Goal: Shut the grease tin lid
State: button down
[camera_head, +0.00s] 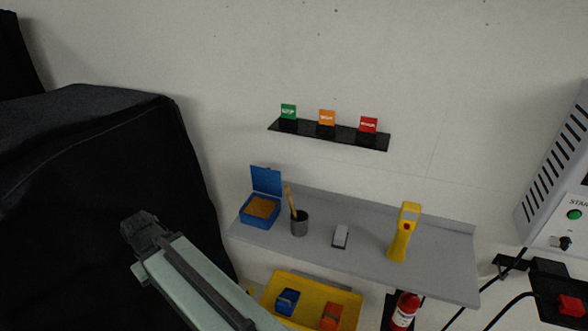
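The grease tin (260,209) is a blue square box with orange-brown content, on the left end of a grey wall shelf. Its blue lid (266,181) stands raised, roughly upright, along the back edge. My gripper (138,226) is a dark shape at the end of my pale green arm, left of the tin and apart from it. It shows against a black cover. The fingers are too dark and small to tell whether they are open or shut.
A small grey-white block (340,236) and a yellow handheld device (403,233) are farther right. A yellow tray (347,309) is below the shelf (370,262). A black covered cart (90,210) fills the left.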

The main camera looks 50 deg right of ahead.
aim_at(268, 181)
jog(key=u, duration=0.15)
jog(key=i, duration=0.9)
jog(key=z, duration=0.05)
